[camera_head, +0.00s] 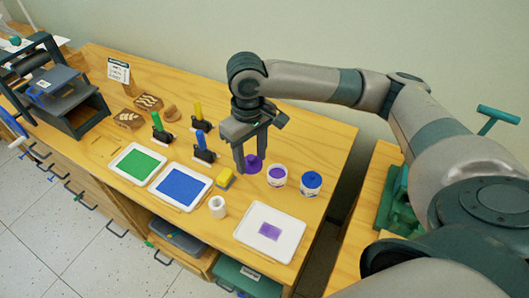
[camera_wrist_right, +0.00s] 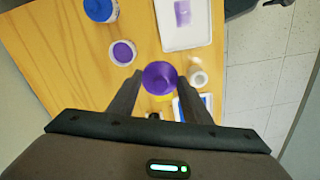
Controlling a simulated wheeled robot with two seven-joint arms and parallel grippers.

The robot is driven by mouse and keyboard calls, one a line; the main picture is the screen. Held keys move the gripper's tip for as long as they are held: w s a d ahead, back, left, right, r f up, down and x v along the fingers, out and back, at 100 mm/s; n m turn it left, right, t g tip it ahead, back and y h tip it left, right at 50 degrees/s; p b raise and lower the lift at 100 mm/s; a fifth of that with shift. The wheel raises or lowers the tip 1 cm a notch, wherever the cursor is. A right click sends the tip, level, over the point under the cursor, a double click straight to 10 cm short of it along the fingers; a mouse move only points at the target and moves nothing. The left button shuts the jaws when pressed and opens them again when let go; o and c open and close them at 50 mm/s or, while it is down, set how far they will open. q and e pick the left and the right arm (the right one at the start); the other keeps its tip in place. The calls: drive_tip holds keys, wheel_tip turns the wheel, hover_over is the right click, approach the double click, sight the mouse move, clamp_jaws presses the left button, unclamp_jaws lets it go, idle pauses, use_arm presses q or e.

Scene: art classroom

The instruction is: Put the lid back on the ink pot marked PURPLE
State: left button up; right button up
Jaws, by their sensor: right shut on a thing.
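My right gripper (camera_head: 252,160) is shut on a purple lid (camera_head: 253,165) and holds it above the table, just left of an open ink pot. The lid also shows between the fingertips in the wrist view (camera_wrist_right: 158,77). The open pot (camera_head: 277,181) is white with purple ink inside; it shows apart from the lid in the wrist view (camera_wrist_right: 122,52). A white pot with a blue lid (camera_head: 311,182) stands to its right. I cannot read the pot labels. My left gripper is not in view.
A white tray with a purple patch (camera_head: 284,245) lies in front of the pots. Bare table lies behind the pots.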

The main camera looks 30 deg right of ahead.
drive_tip(key=s+a+r+m, duration=0.2)
drive_tip(key=s+a, duration=0.1)
drive_tip(key=s, duration=0.1)
drive_tip(key=shift+a+r, duration=0.25)
drive_tip(key=shift+r, duration=0.15)
drive_tip(key=shift+s, duration=0.1)
